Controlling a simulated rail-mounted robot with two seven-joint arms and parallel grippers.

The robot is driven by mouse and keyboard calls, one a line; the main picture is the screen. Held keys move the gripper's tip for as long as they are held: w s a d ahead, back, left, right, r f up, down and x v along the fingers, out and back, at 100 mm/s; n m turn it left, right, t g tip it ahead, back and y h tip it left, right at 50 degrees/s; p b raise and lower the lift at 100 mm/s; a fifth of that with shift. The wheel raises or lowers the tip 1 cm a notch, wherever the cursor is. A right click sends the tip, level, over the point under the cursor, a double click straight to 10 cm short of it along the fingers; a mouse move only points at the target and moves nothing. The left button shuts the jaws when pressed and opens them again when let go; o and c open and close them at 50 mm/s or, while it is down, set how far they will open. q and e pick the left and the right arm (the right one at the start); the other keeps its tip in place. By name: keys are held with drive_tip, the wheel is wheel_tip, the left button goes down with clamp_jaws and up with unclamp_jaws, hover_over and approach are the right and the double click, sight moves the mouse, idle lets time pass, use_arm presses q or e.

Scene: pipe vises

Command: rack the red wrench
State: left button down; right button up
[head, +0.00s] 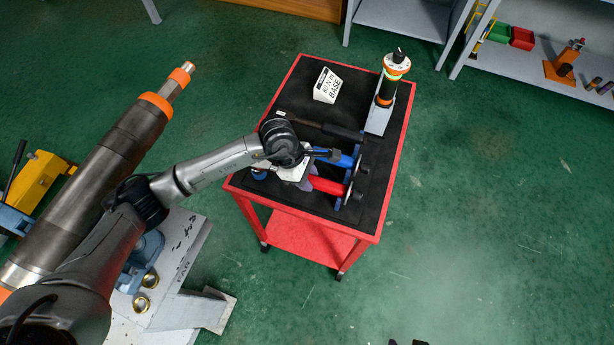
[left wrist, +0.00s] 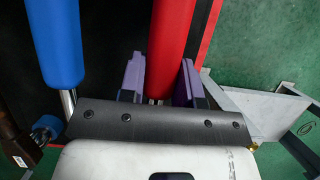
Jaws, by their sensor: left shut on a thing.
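The red wrench (head: 328,186) is at the front of the cart top, its red handle pointing right toward a blue upright rack (head: 350,177). My left gripper (head: 306,179) is shut on it. In the left wrist view, the purple fingers (left wrist: 160,75) stand on both sides of the red wrench's handle (left wrist: 172,40), near its metal shaft. A blue-handled wrench (head: 338,158) lies alongside, just behind; it also shows in the left wrist view (left wrist: 55,42). My left wrist hides the red wrench's head end. I cannot tell whether the handle rests in the rack.
The red cart (head: 375,238) has a black mat. A dark-handled tool (head: 340,130), a white block (head: 327,86) and an orange-black tester (head: 388,85) stand or lie farther back. A large pipe (head: 110,170) and a grey vise stand (head: 180,262) are left. Floor right of the cart is clear.

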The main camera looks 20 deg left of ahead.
use_arm(q)
drive_tip(key=shift+f, duration=0.1)
idle(0.5)
drive_tip(key=c, duration=1)
unclamp_jaws()
drive_tip(key=shift+o, duration=1.3)
drive_tip(key=p+v, duration=0.1)
drive_tip(key=v, duration=1.3)
drive_tip(key=shift+d, duration=0.1)
